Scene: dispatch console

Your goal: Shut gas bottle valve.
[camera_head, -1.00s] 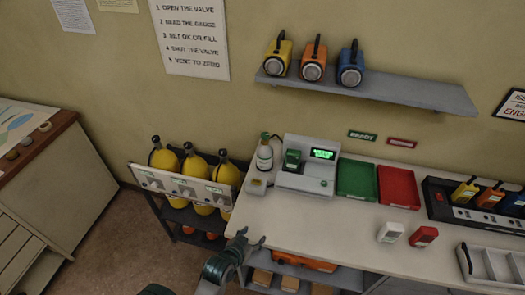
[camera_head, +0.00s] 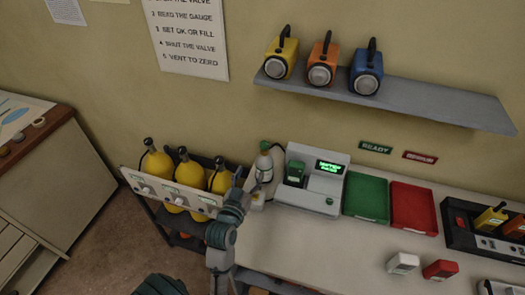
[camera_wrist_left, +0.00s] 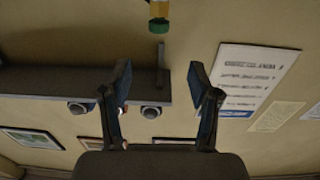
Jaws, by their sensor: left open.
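A green and yellow item (camera_wrist_left: 159,22) shows at the top of that view, cut off. My right gripper is not in view.
Several yellow cylinders (camera_head: 188,172) stand in a rack behind a white panel, left of the counter. Green (camera_head: 366,198) and red (camera_head: 413,207) trays lie right of the gauge unit. A wall shelf (camera_head: 400,98) with three lanterns hangs above.

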